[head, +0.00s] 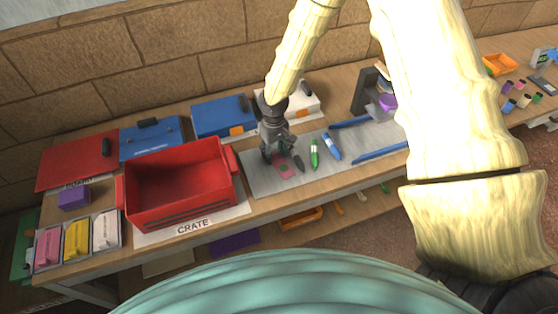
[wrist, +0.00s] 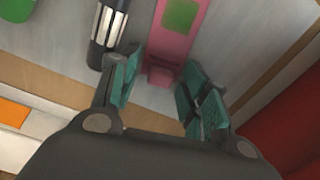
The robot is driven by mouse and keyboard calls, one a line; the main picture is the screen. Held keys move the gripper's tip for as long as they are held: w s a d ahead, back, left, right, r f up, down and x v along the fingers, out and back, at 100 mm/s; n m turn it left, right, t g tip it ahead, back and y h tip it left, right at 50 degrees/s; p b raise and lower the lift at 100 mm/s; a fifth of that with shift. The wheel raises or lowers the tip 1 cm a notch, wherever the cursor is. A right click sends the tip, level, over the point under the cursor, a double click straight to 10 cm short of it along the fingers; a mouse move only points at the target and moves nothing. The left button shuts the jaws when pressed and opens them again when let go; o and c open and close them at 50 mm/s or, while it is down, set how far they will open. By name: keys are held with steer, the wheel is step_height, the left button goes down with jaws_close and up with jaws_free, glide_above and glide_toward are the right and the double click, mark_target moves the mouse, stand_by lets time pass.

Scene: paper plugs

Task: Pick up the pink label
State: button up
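The pink label (head: 284,171) lies flat on the grey mat (head: 335,142) on the workbench, right of the red crate. In the wrist view the pink label (wrist: 169,48) is a long pink piece with a green patch, cut off by the top edge. My gripper (head: 277,157) is low over the mat at the label. In the wrist view my gripper (wrist: 160,92) is open, with one teal-padded finger on each side of the label's near end. I cannot tell whether the fingers touch it.
A dark marker-like item (wrist: 108,32) lies close beside the left finger. A green marker (head: 314,154) and a blue marker (head: 331,146) lie right of my gripper. The red crate (head: 180,212) stands left. A blue box (head: 222,115) and a white box (head: 300,100) stand behind.

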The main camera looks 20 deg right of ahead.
steer(key=c, duration=0.5)
